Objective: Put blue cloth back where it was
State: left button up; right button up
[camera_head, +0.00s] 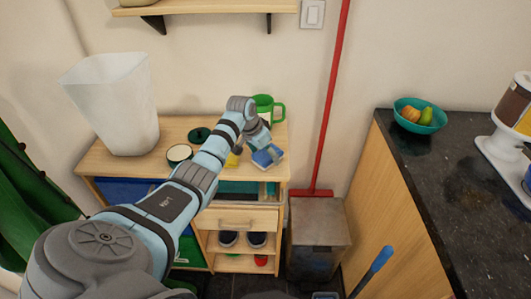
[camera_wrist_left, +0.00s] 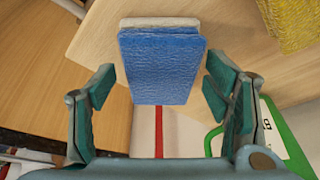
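The blue cloth (camera_head: 267,157) looks like a thick folded pad with a whitish edge. In the head view it is at the right end of the wooden shelf unit's top, below my left gripper (camera_head: 255,143). In the left wrist view the blue cloth (camera_wrist_left: 162,68) is centred between the fingertips of the left gripper (camera_wrist_left: 160,72). My right gripper is not in view.
A yellow cloth (camera_wrist_left: 298,22) lies beside the blue one. A white bin (camera_head: 112,105) and round lids (camera_head: 180,153) occupy the top's left part. A red broom (camera_head: 334,90) stands to the right.

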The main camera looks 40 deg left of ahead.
pick_arm(q)
jog(key=shift+r, duration=0.25)
jog(key=p+v, duration=0.2)
jog(key=v, duration=0.9)
jog(key=shift+s+r, duration=0.2)
jog(key=shift+r, duration=0.05)
